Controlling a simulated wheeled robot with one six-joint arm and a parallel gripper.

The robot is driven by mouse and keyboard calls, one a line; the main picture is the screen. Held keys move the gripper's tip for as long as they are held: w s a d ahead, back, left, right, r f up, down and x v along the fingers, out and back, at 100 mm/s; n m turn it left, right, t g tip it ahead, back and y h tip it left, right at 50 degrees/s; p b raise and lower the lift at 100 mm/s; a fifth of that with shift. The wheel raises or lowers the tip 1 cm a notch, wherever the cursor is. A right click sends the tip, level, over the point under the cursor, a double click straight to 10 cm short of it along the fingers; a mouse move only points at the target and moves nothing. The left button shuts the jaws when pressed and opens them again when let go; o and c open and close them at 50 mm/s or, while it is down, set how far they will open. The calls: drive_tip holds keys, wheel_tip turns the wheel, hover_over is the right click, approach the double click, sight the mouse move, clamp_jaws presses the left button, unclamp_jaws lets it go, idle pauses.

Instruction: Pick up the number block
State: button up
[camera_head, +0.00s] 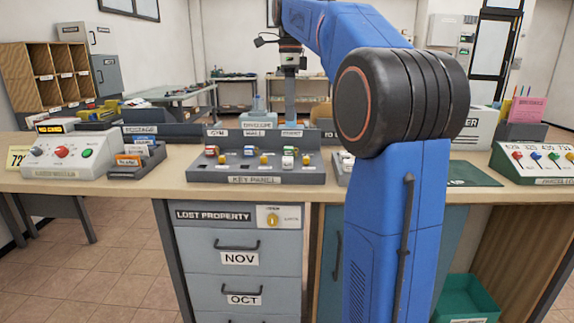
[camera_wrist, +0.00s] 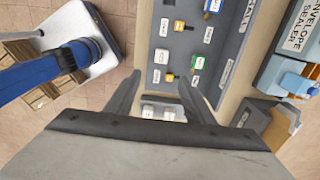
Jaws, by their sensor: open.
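My gripper (camera_wrist: 160,78) is open in the wrist view, with its two grey fingers spread apart and nothing held between them. Below and between the fingers, small white-topped blocks (camera_wrist: 148,111) sit in a grey holder; any number on them is too small to read. The near edge of the gripper body covers part of that holder. In the head view, my blue arm hides most of the same area just right of the key panel, so I cannot tell which block is the number block.
The key panel (camera_head: 255,180) holds several small coloured pieces; it also fills the upper middle of the wrist view (camera_wrist: 155,45). The envelope sealer (camera_wrist: 275,75) stands to the right there. A control box (camera_head: 70,165) stands at left on the counter, and a button panel (camera_head: 540,178) at right.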

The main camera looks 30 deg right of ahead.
hover_over(288, 158)
drive_tip(key=f, duration=0.9)
drive_tip(key=shift+s+d+f, duration=0.15)
drive_tip(key=shift+s+f, duration=0.1)
drive_tip(key=shift+f, duration=0.1)
drive_tip(key=shift+w+f, duration=0.15)
drive_tip(key=shift+f, duration=1.2)
drive_tip(key=shift+w+f, duration=0.15)
drive_tip(key=shift+f, duration=1.2)
drive_tip(key=c, duration=1.1)
